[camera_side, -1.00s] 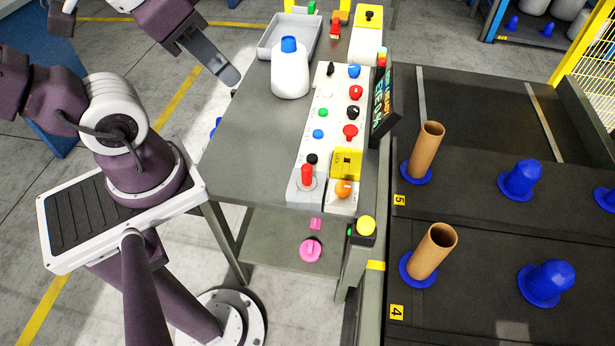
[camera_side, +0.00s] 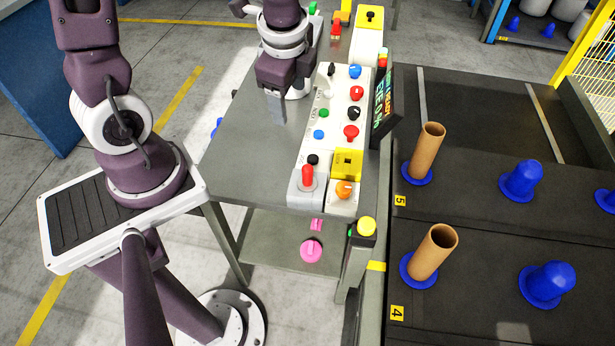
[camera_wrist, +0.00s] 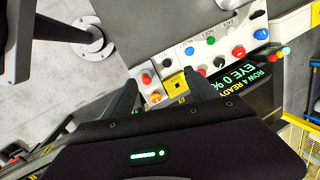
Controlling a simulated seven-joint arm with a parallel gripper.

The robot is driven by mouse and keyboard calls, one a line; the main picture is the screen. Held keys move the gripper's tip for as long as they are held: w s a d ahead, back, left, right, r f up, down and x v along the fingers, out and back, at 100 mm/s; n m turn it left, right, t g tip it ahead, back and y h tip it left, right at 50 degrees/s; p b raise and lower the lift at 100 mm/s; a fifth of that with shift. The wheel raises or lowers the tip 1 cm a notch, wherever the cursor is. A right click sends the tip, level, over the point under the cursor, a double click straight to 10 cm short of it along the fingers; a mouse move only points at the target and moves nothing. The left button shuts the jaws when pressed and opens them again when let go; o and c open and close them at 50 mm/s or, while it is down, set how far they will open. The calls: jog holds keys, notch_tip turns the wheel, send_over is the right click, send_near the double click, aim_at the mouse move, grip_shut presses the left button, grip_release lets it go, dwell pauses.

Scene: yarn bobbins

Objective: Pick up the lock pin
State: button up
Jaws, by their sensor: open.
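No part is labelled as the lock pin, so I cannot tell for certain which it is. A pink round-headed piece (camera_side: 311,250) shows below the table's front edge, with a smaller pink part above it. A yellow block (camera_side: 346,163) with a dark recess sits at the near end of the control panel; it also shows in the wrist view (camera_wrist: 173,85). My gripper (camera_side: 276,118) points down over the grey table, left of the panel. In the wrist view its two fingers (camera_wrist: 162,88) are spread and empty, with the yellow block showing between them from above.
Brown tubes (camera_side: 428,150) and blue pegs stand on the rack at right. The table's left front is clear.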

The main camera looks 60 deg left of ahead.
aim_at(308, 166)
jog(key=d+f+m+h, duration=0.1)
jog(key=f+m, duration=0.1)
jog(key=f, duration=0.2)
jog(key=w+d+f+m+g, duration=0.1)
jog(key=f+m, duration=0.1)
jog(key=f, duration=0.2)
jog(key=d+f+m+g+h, duration=0.1)
jog(key=d+f+m, duration=0.1)
jog(key=f, duration=0.3)
jog(key=shift+w+f+m+h, duration=0.1)
jog(key=shift+w+m+h, duration=0.15)
jog(key=shift+m+h, duration=0.05)
notch_tip(308, 166, down, 7)
jog(key=shift+w+a+f, duration=0.1)
jog(key=shift+a+f, duration=0.05)
grip_shut()
notch_tip(308, 166, up, 10)
jog(key=shift+r, duration=0.1)
jog(key=w+f, duration=0.1)
jog(key=w, duration=1.1)
jog(key=shift+a, duration=0.15)
jog(key=shift+w, duration=0.1)
